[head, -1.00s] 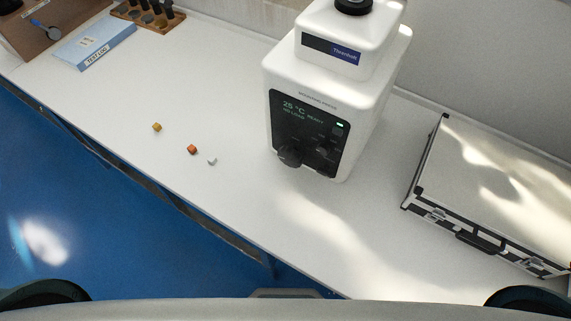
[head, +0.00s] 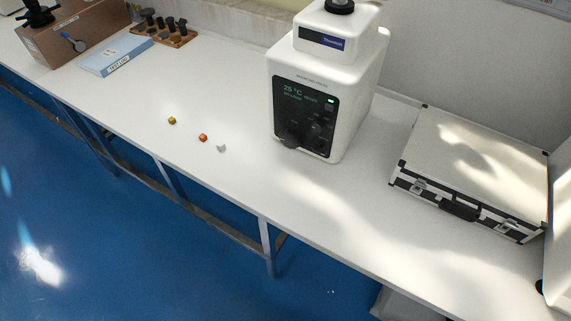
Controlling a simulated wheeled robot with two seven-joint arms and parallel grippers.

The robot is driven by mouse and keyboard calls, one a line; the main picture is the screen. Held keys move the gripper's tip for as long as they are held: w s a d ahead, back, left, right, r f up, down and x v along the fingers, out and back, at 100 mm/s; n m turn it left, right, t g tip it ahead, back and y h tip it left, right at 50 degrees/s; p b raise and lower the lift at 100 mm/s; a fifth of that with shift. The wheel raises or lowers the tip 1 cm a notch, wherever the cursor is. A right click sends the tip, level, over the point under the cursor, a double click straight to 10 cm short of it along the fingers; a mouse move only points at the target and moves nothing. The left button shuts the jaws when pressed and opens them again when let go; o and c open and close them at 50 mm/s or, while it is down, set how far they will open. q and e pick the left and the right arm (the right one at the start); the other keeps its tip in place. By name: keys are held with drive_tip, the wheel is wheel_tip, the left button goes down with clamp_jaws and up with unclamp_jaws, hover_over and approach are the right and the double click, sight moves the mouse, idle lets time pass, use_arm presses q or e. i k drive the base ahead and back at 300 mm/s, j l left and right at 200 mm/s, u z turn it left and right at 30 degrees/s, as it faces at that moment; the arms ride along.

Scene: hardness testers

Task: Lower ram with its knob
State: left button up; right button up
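A white mounting press (head: 352,92) stands on the bench at upper centre in the head view. Its dark front panel (head: 317,105) has a lit display reading 25 °C and dark knobs, one of them a larger front knob (head: 291,139). A black top knob (head: 340,6) sits on the press's upper housing, partly cut by the frame edge. The ram is not visible, and I cannot tell which knob belongs to it. Neither of my grippers is in view.
Three small pieces, yellow (head: 172,121), orange (head: 203,137) and pale grey (head: 222,149), lie left of the press. A silver case (head: 480,160) lies right. A blue logbook (head: 116,55), wooden rack (head: 165,32) and brown box (head: 75,38) stand far left. The bench front is clear.

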sight(289, 138)
drive_tip(key=z, duration=2.5)
drive_tip(key=k+j, duration=0.25)
drive_tip(key=j, duration=0.2)
drive_tip(key=k+j, duration=0.2)
drive_tip(key=j, duration=0.25)
drive_tip(key=k+j, duration=0.25)
drive_tip(key=j, duration=0.2)
drive_tip(key=k+j, duration=0.25)
drive_tip(key=j, duration=0.15)
drive_tip(key=k+j, duration=0.2)
drive_tip(key=j, duration=0.25)
drive_tip(key=k+j, duration=0.25)
drive_tip(key=j, duration=0.2)
drive_tip(key=k+j, duration=0.2)
drive_tip(key=j, duration=0.25)
drive_tip(key=k+j, duration=0.25)
drive_tip(key=j, duration=0.2)
